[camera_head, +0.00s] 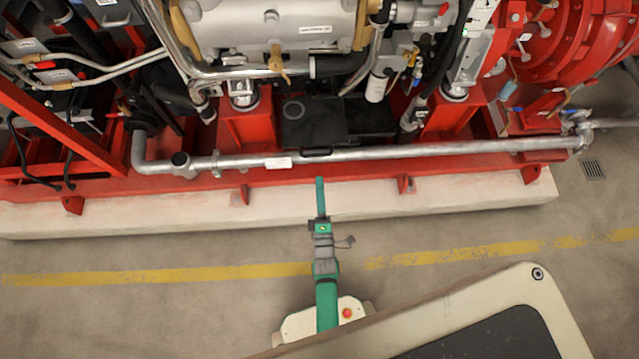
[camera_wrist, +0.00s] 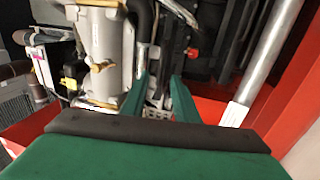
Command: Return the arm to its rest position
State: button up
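My arm, green with grey joints, reaches from the bottom middle of the head view toward the fire pump (camera_head: 270,25). My gripper (camera_head: 320,182) is at its far end, seen in front of the pale plinth and the red base frame (camera_head: 330,170). In the wrist view the two green fingers of my gripper (camera_wrist: 160,90) stand apart with nothing held between them. Engine parts (camera_wrist: 100,45) and a silver pipe (camera_wrist: 265,55) show beyond the fingers. The distance from the fingertips to the pump is hard to tell.
A long silver pipe (camera_head: 380,152) runs along the front of the red frame. The pale plinth (camera_head: 150,212) edges the floor. A worn yellow line (camera_head: 160,275) crosses the open concrete floor (camera_head: 90,315). A floor drain (camera_head: 593,169) lies at the right.

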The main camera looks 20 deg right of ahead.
dwell(0.3)
jog(key=s+a+r+m+g+y, duration=0.1)
jog(key=s+a+r+m, duration=0.3)
jog(key=s, duration=0.3)
jog(key=s+a+r+m+g+y, duration=0.15)
jog(key=s+a+r+m, duration=0.25)
jog(key=s, duration=0.4)
jog(key=s+a+r+m+g+y, duration=0.1)
jog(key=s+a+r+m+y, duration=0.1)
jog(key=s+a+r+m, duration=0.2)
jog(key=s+r+m, duration=0.3)
jog(key=s+r, duration=0.2)
jog(key=r, duration=0.3)
jog(key=shift+r+g, duration=0.35)
jog(key=shift+r, duration=0.05)
jog(key=shift+o, duration=0.5)
jog(key=shift+w, duration=0.15)
